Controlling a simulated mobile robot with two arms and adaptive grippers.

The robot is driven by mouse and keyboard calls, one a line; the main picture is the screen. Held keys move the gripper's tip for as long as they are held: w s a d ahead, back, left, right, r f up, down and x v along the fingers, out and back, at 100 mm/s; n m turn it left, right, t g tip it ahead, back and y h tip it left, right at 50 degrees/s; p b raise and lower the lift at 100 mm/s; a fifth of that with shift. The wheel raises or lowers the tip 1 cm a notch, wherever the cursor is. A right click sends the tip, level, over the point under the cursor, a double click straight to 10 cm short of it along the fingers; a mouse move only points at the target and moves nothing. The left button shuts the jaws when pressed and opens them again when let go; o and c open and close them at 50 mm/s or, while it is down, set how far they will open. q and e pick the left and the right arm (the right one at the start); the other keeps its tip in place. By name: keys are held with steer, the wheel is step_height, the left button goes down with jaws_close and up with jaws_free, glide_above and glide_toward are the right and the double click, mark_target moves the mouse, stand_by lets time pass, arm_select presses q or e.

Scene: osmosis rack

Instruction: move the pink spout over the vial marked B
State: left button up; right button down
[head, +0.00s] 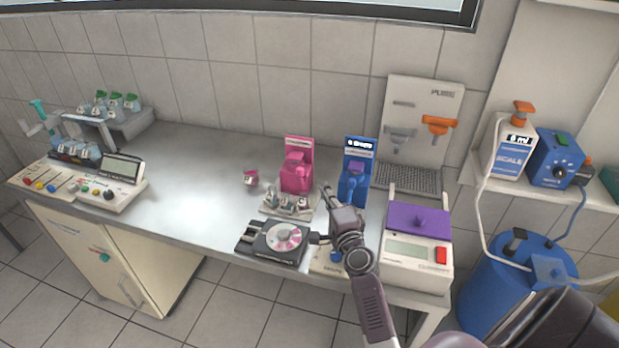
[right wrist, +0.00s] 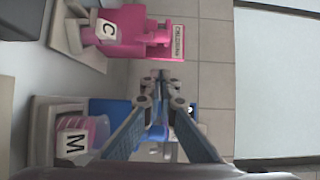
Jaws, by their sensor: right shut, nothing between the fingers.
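The pink dispenser (head: 297,170) stands on the bench with its pink spout (head: 295,158) on the front; in the right wrist view the pink dispenser (right wrist: 135,30) shows at the top. Several small vials (head: 288,203) sit on a rack (head: 270,212) in front of it; their letters are too small to read in the head view. The right wrist view shows a label C (right wrist: 107,30) by the pink dispenser and a label M (right wrist: 75,143) on a pink-filled container. My right gripper (head: 328,190) is shut and empty, between the pink and blue dispensers. No label B is readable.
A blue dispenser (head: 354,185) stands just right of the gripper. A black device with a dial (head: 282,238) lies in front of the rack. A white device with a purple lid (head: 417,222) stands at right.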

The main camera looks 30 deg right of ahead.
mark_target(298, 171)
steer(key=w+a, duration=0.1)
steer(key=w, duration=0.5)
steer(key=shift+w, duration=0.15)
